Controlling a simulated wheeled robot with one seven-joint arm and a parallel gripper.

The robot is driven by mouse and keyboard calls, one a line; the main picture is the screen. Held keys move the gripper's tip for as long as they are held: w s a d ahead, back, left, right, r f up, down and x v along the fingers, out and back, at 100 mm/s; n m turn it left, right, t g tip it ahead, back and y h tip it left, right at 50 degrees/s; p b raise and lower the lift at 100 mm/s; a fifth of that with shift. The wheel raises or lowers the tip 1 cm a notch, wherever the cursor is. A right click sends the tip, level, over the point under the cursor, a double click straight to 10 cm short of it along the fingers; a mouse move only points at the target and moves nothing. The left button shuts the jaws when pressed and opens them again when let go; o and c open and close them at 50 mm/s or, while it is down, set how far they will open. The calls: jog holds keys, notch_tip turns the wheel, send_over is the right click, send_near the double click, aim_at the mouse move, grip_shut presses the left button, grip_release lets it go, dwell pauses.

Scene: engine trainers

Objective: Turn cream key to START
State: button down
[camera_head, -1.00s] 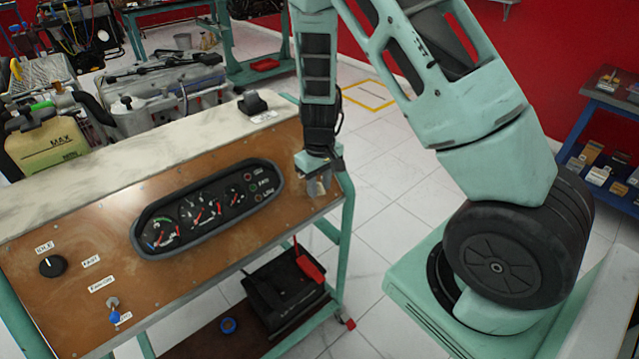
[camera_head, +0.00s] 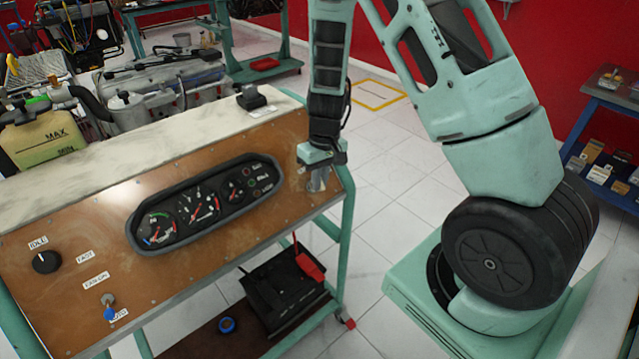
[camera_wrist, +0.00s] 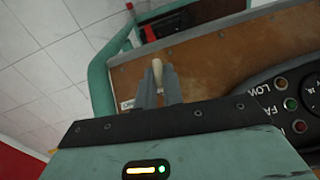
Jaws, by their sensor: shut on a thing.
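The cream key (camera_wrist: 157,72) shows in the wrist view between the two grey fingers of my gripper (camera_wrist: 159,88), which is shut on it. The key stands out from the brown panel (camera_wrist: 200,62) near its end by the green frame. A small white label, partly hidden, lies beside the fingers. In the head view my gripper (camera_head: 318,180) is at the right end of the panel (camera_head: 90,215). The key is hidden there behind the gripper, and its turned position is not readable.
The gauge cluster (camera_head: 205,205) sits left of my gripper. A dial knob (camera_head: 46,262) and a blue-tipped switch (camera_head: 110,308) are further left. A black box (camera_head: 285,290) with a red clamp stands on the lower shelf.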

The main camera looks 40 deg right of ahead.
jog(key=m+y+b, duration=0.1)
jog(key=b, duration=0.2)
jog(key=shift+d+f+m+y, duration=0.3)
jog(key=shift+f+m+y, duration=0.05)
jog(key=shift+m+y, duration=0.05)
jog(key=m+t+y+b, duration=0.1)
jog(key=m+y+b, duration=0.2)
jog(key=b, duration=0.2)
jog(key=shift+d+b, duration=0.2)
jog(key=shift+b, duration=0.1)
jog(key=m+t+y+b, duration=0.2)
jog(key=m+b, duration=0.1)
jog(key=shift+s+d+b, duration=0.1)
jog(key=shift+s+b, duration=0.1)
jog(key=shift+b, duration=0.1)
jog(key=shift+m+t+y+b, duration=0.5)
jog(key=shift+m+y+b, duration=0.1)
jog(key=shift+y, duration=0.1)
jog(key=c, duration=1.5)
grip_release()
jog(key=shift+d+r, duration=0.1)
jog(key=shift+r, duration=0.05)
jog(key=v, duration=1.7)
jog(key=shift+s, duration=0.25)
